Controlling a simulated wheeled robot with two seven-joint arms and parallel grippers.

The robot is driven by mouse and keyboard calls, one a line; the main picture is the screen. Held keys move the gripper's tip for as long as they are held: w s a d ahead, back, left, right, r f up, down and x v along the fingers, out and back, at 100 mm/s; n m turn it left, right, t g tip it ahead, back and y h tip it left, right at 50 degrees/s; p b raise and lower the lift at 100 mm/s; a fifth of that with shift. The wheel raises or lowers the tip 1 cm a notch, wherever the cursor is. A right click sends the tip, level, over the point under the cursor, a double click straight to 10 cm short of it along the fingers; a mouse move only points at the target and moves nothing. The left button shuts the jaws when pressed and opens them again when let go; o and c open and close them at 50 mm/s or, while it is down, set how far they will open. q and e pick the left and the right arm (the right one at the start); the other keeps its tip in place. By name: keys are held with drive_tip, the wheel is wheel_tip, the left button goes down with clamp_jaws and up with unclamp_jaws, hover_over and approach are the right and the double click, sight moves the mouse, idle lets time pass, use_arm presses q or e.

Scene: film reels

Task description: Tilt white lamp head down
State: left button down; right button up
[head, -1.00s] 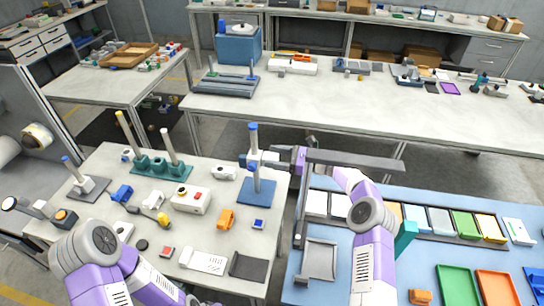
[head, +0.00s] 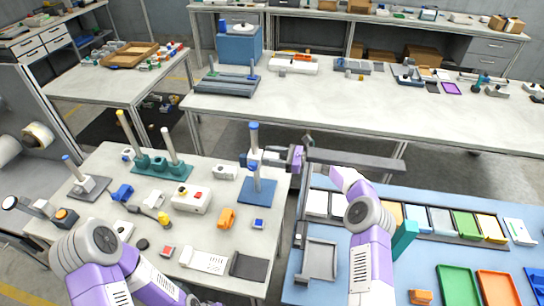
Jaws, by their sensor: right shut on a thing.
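A stand with a blue base plate (head: 258,191) and an upright post with a blue cap (head: 253,127) is on the near left table, by its right edge. A small white head (head: 270,156) sticks out to the right from the post; I take it as the white lamp head. My right gripper (head: 281,157) reaches it from the right and is shut on it. The fingers are small here and partly hide the head, so its exact tilt is hard to read. My left arm is low at the left, and its gripper is not visible.
A teal stand with tilted posts (head: 162,166), a white box with buttons (head: 191,200) and an orange part (head: 227,218) share the table. The blue-topped table (head: 330,283) at right holds trays. A gap separates this table from the back bench (head: 330,100).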

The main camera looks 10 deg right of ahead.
drive_tip(key=n+b, duration=0.1)
drive_tip(key=b, duration=0.1)
drive_tip(key=n+b, duration=0.2)
drive_tip(key=shift+s+a+f+n, duration=0.1)
drive_tip(key=shift+s+f+n, duration=0.1)
drive_tip(key=shift+s+n, duration=0.1)
drive_tip(key=shift+s+a+n+b, duration=0.1)
drive_tip(key=shift+s+n+b, duration=0.1)
drive_tip(key=shift+n+b, duration=1.3)
drive_tip(key=o, duration=1)
drive_tip(key=shift+c, duration=0.2)
drive_tip(key=v, duration=0.7)
drive_tip(key=shift+d+p, duration=0.3)
drive_tip(key=shift+p, duration=0.15)
drive_tip(key=shift+s, duration=0.15)
